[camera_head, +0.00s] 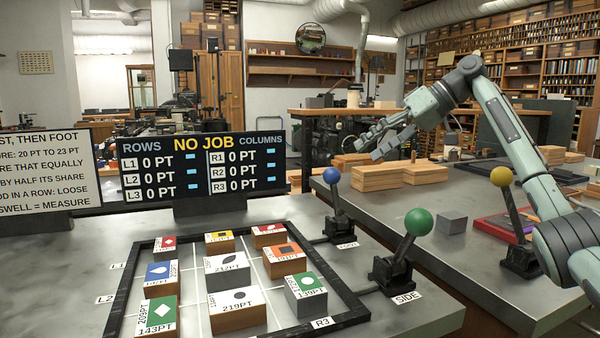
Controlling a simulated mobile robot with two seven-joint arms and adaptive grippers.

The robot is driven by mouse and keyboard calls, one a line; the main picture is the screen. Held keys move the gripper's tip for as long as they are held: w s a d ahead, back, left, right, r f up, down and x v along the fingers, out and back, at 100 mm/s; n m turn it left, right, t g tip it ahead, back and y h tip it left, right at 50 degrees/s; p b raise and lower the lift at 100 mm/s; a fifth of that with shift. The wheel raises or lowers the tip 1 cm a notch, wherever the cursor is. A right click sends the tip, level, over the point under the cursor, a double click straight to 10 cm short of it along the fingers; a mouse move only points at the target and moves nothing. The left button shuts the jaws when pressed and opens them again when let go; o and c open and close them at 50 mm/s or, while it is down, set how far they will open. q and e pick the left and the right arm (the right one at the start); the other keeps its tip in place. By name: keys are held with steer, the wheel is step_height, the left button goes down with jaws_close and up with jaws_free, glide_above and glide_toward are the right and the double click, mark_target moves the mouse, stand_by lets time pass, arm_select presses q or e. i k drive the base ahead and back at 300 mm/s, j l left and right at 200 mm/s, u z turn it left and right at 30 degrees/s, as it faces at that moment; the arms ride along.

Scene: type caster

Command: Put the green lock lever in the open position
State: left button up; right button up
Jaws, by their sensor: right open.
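The green lock lever (418,222) has a round green knob on a dark shaft. It stands on a dark base by the "SIDE" label at the frame's right side and leans up and to the right. My right gripper (366,143) is open and empty, raised above the table behind and to the left of the green knob, clear of it. My left gripper is not in view.
A blue-knob lever (331,175) stands at the back corner of the black frame (347,296). A yellow-knob lever (501,176) stands near my right arm. Several labelled blocks lie inside the frame. Wooden blocks (375,179) lie behind. A display (205,162) reads "NO JOB".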

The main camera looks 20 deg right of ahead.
mark_target(418, 222)
steer(key=k, duration=1.5)
